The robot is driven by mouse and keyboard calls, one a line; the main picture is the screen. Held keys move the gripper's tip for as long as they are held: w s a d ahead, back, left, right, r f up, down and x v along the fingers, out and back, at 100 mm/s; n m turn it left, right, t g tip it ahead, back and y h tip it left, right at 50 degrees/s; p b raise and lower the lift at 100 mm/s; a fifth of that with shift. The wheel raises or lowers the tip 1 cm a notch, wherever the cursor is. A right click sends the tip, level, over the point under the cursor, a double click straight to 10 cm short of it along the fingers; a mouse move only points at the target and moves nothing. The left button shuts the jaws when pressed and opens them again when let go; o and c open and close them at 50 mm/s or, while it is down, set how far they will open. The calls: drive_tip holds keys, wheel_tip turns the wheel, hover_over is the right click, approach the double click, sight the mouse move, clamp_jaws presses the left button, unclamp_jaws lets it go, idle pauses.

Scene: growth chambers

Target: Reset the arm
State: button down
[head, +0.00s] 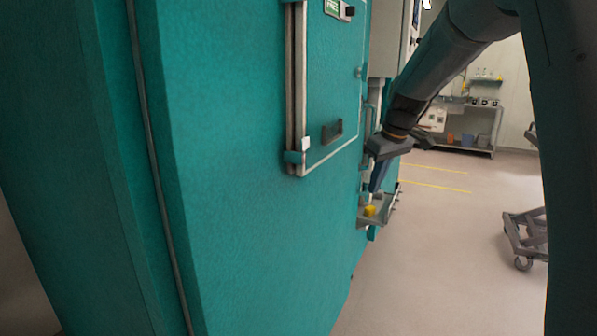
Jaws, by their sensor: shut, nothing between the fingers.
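My arm reaches down from the top right in the head view. My gripper (376,186) is at its lower end, pointing down beside the far edge of the teal chamber. The gripper is shut and holds nothing. Its tip is just above a small grey shelf (372,223) on the chamber's side, with a yellow block (369,211) on it. I cannot tell whether the tip touches the block.
The teal chamber wall (240,200) fills the left, with a framed hatch (333,132) and its dark handle. A wheeled cart (524,232) stands on the right. A bench (468,125) is at the back. The pale floor between them is clear.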

drive_tip(key=s+f+m, duration=0.2)
drive_tip(key=s+f, duration=0.3)
drive_tip(key=s, duration=0.6)
drive_tip(key=s+a+f+m+g+h, duration=0.1)
drive_tip(key=s+f, duration=0.4)
drive_tip(key=s, duration=0.6)
drive_tip(key=s+f+m+g, duration=0.1)
drive_tip(key=s+f+m, duration=0.2)
drive_tip(key=s, duration=0.8)
wheel_tip(320, 180, down, 3)
drive_tip(key=shift+s+a+r+h, duration=0.2)
drive_tip(key=shift+s+a+h, duration=0.1)
drive_tip(key=shift+s, duration=0.1)
drive_tip(key=shift+g, duration=0.3)
